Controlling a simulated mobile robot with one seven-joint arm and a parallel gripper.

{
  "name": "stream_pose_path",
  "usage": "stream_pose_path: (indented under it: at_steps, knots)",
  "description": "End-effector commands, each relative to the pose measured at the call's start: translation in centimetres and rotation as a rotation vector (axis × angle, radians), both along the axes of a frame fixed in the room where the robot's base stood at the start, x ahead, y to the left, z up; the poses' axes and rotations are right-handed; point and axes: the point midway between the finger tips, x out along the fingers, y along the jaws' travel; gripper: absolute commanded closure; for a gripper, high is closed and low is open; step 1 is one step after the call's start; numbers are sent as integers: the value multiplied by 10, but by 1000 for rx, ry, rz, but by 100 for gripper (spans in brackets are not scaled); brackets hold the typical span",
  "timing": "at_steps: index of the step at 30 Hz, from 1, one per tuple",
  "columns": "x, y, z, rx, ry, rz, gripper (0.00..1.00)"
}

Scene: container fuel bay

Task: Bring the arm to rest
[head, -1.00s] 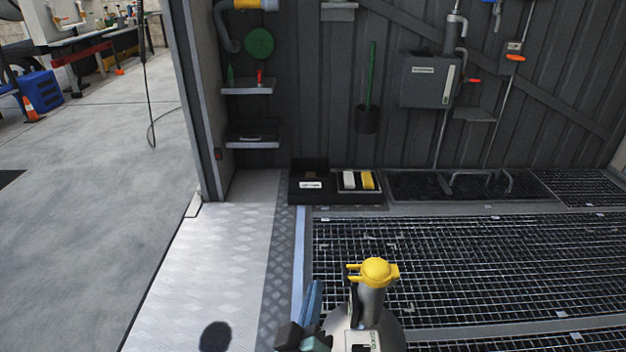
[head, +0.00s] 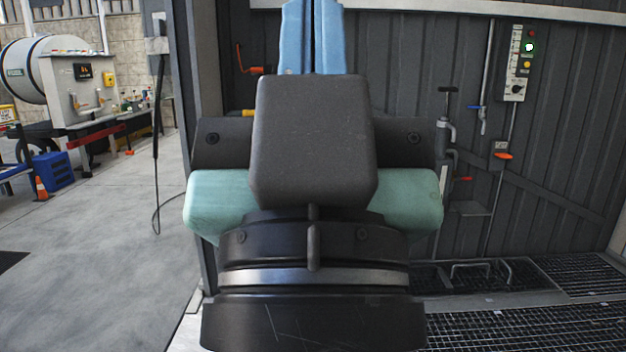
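My gripper (head: 313,28) is raised close in front of the head camera and fills the middle of the view. Its two light blue fingers point up and lie side by side with only a thin dark line between them. They look shut, with nothing seen between them. The very tips reach the top edge of the picture. The dark grey gripper body and the green parts of my wrist hide much of the wall behind.
A dark ribbed wall (head: 580,130) stands behind, with a control box (head: 515,62) showing a green light. Pipes and valves (head: 447,130) are beside my wrist. Grating (head: 520,328) lies at lower right. Open concrete floor (head: 90,270) is at left, with an orange cone (head: 41,188).

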Motion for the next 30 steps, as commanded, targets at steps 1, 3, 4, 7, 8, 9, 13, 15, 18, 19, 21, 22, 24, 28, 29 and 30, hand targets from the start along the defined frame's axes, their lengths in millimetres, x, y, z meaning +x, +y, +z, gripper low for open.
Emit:
stream_pose_path:
  at_steps: [1, 3, 4, 7, 8, 9, 13, 15, 18, 19, 21, 22, 24, 28, 29, 30]
  knots:
    - [0, 0, 35, 0, 1, 0, 100]
    - [0, 0, 56, 0, 1, 0, 100]
    - [1, 0, 66, 0, 2, 0, 100]
    - [1, 0, 97, 0, 2, 0, 100]
    - [1, 0, 106, 0, 3, 0, 100]
    - [1, 0, 119, 0, 3, 0, 100]
    - [1, 0, 159, 0, 3, 0, 100]
    - [1, 0, 181, 0, 3, 0, 100]
    - [1, 0, 212, 0, 3, 0, 100]
    - [1, 0, 222, 0, 3, 0, 100]
    - [1, 0, 244, 0, 3, 0, 100]
    - [2, 0, 253, 0, 3, 0, 100]
    - [1, 0, 273, 0, 4, 0, 100]
    - [2, 1, 301, -1, 4, 1, 100]
    - [2, 1, 306, -1, 4, 1, 100]
    - [2, 1, 311, -1, 4, 1, 100]
